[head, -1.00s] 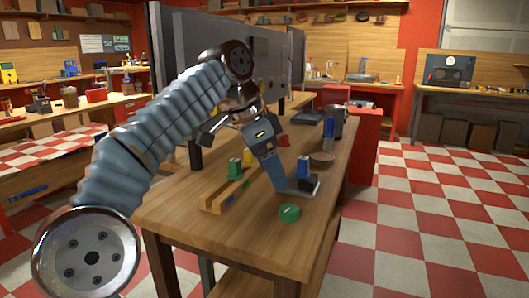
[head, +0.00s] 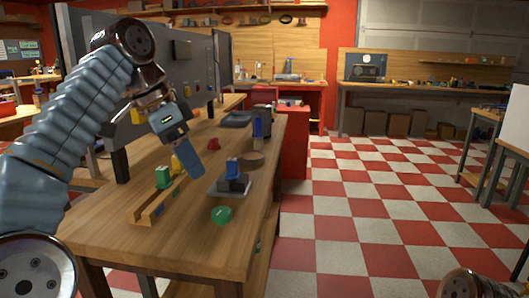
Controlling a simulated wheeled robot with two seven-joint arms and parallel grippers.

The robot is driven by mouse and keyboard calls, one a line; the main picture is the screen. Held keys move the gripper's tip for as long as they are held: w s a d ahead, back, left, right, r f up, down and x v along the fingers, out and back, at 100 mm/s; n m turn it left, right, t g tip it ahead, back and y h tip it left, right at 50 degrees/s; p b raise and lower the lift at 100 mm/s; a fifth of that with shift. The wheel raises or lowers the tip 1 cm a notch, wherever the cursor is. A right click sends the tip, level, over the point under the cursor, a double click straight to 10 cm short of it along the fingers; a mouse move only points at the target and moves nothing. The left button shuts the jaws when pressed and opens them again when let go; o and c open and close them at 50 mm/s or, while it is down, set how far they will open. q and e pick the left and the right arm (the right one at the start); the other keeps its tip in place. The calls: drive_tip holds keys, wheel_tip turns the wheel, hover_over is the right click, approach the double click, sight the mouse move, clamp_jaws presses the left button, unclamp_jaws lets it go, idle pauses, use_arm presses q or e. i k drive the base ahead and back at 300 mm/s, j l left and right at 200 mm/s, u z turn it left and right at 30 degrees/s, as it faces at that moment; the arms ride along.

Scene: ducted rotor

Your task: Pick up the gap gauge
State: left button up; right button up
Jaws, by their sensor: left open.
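My left gripper (head: 187,160) hangs over the middle of the workbench (head: 220,250), its blue-grey fingers pointing down and to the right. It is open, and I see nothing held in it. A small blue piece (head: 233,168) stands upright in a dark holder on a grey plate, right of the fingers and apart from them. A green block (head: 163,177) stands at a wooden rail (head: 155,203), with a yellow piece (head: 178,164) beside it. I cannot tell which piece is the gap gauge. My right gripper is out of view.
A green round piece (head: 221,215) lies near the bench's front. A brown disc (head: 252,159), a blue-and-dark upright item (head: 258,130) and a dark tray (head: 237,119) are farther back. A large grey panel (head: 175,70) stands along the left. The checkered floor at right is open.

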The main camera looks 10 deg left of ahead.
sight(233, 163)
drive_tip(key=k, duration=0.95)
